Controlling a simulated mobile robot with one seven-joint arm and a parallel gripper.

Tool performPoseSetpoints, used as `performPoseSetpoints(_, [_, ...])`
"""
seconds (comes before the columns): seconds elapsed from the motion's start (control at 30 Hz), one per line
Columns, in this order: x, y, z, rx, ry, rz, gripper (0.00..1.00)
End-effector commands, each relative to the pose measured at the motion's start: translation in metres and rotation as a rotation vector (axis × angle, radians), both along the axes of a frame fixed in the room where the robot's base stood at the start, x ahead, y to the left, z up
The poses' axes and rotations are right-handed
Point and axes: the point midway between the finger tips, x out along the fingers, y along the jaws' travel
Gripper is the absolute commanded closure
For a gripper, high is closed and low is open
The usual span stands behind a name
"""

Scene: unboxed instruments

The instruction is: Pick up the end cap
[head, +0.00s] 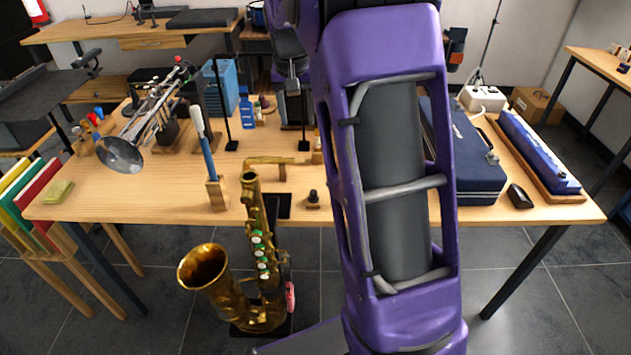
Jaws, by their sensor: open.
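A small dark, knob-like piece (313,196) stands on a little wooden block near the front edge of the table, right of the saxophone's top. It may be the end cap, but it is too small to be sure. My purple arm fills the middle right of the head view and hides part of the table. My gripper (292,84) seems to show as a small grey end below a purple link at the upper middle, above the back of the table. Its fingers are hard to make out. It appears empty and apart from the dark piece.
A brass saxophone (258,262) stands before the wooden table (120,203). A trumpet (150,115) and an upright blue-and-white instrument (207,150) stand left. A blue case (475,185), a dark mouse-like object (520,196) and a long blue case (540,155) lie right.

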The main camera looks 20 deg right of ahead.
Motion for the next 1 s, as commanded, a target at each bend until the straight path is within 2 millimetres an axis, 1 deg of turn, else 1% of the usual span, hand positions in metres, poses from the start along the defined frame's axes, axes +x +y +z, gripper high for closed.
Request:
performPoseSetpoints(0.03, [-0.010,-0.006,-0.013,0.031,0.053,0.000,0.39])
performPoseSetpoints(0.1, [-0.021,-0.009,-0.024,0.064,0.108,0.011,0.39])
performPoseSetpoints(0.2, [-0.030,-0.010,-0.032,0.097,0.153,0.023,0.39])
performPoseSetpoints(0.27, [-0.033,-0.010,-0.037,0.108,0.168,0.028,0.39])
performPoseSetpoints(0.37, [-0.034,-0.010,-0.049,0.113,0.174,0.030,0.39])
performPoseSetpoints(0.7, [-0.034,-0.011,-0.122,0.111,0.174,0.029,0.39])
performPoseSetpoints(0.8, [-0.034,-0.011,-0.140,0.110,0.173,0.029,0.39])
performPoseSetpoints(0.9, [-0.034,-0.011,-0.151,0.110,0.172,0.029,0.39])
performPoseSetpoints(1.0, [-0.033,-0.011,-0.156,0.109,0.169,0.029,0.39])
